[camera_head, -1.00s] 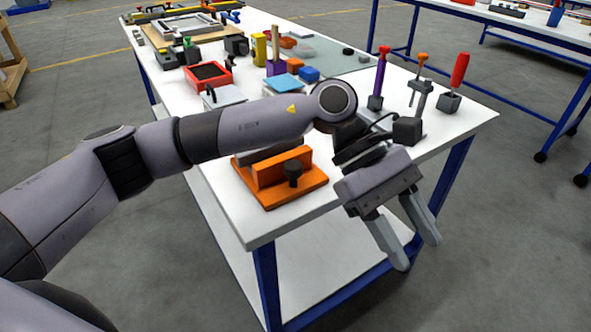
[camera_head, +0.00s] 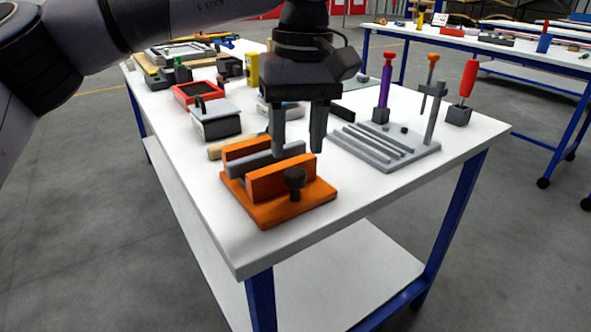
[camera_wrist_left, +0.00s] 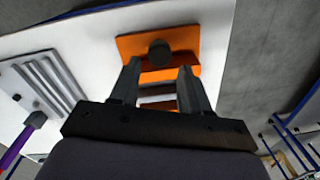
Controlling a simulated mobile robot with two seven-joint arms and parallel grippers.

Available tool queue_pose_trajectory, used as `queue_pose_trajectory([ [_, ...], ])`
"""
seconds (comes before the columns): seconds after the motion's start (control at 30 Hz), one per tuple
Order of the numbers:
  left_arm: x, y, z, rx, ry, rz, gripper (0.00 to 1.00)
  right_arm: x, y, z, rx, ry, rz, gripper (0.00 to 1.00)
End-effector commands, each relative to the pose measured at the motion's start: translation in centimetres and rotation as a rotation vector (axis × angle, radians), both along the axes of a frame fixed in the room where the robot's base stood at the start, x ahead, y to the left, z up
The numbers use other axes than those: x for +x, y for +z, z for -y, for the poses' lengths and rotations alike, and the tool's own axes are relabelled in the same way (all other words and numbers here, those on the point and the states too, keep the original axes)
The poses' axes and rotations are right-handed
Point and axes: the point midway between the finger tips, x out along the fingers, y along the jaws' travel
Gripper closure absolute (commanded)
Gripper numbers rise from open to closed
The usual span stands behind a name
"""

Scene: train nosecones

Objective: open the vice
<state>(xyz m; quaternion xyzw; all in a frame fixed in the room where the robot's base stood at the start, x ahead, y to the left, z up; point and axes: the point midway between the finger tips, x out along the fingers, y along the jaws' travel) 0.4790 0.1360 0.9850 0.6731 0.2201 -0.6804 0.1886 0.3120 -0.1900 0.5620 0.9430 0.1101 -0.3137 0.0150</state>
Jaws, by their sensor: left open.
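The vice (camera_head: 288,208) is an orange block on the near end of the white table, with two upright orange jaws. A grey bar (camera_head: 262,163) lies between the jaws. A dark round knob (camera_head: 295,179) stands at the vice's front side. My left gripper (camera_head: 297,150) points down with its fingers apart, over or just behind the vice; contact cannot be told. In the left wrist view, the vice (camera_wrist_left: 130,46) and knob (camera_wrist_left: 160,52) show beyond and between the fingers (camera_wrist_left: 158,76). My right gripper is out of view.
A grey grooved plate with a post (camera_head: 385,150) lies to the right. A white-topped dark box (camera_head: 215,120) and red tray (camera_head: 197,91) lie behind left. The table's front corner is bare.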

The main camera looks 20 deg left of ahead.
Motion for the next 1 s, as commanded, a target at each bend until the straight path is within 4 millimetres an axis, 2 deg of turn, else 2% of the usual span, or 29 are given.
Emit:
queue_pose_trajectory([
  [0.03, 0.0, -1.2, -0.1, 0.0, 0.0, -0.001, 0.54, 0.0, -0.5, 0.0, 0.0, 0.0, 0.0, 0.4],
  [0.1, -0.1, -2.3, -0.1, 0.0, 0.002, -0.002, 0.54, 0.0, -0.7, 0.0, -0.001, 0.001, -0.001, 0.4],
  [0.3, -0.1, -4.4, -0.1, -0.002, 0.001, -0.001, 0.54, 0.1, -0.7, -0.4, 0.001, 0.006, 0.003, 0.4],
  [0.63, -0.1, -4.8, -0.1, -0.004, 0.001, 0.0, 0.54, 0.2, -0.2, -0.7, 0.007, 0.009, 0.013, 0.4],
  [0.67, -0.1, -4.8, -0.1, -0.004, 0.001, -0.001, 0.6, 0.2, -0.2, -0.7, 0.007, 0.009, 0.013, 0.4],
  [0.7, -0.1, -4.8, -0.1, -0.004, 0.001, -0.001, 0.73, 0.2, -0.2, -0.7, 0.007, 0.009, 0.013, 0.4],
  [0.77, -0.1, -4.8, -0.1, -0.004, 0.001, -0.001, 0.93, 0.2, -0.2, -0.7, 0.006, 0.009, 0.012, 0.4],
  [1.0, -0.1, -4.6, -0.1, -0.004, 0.032, -0.003, 0.95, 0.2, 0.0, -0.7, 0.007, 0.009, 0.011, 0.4],
])
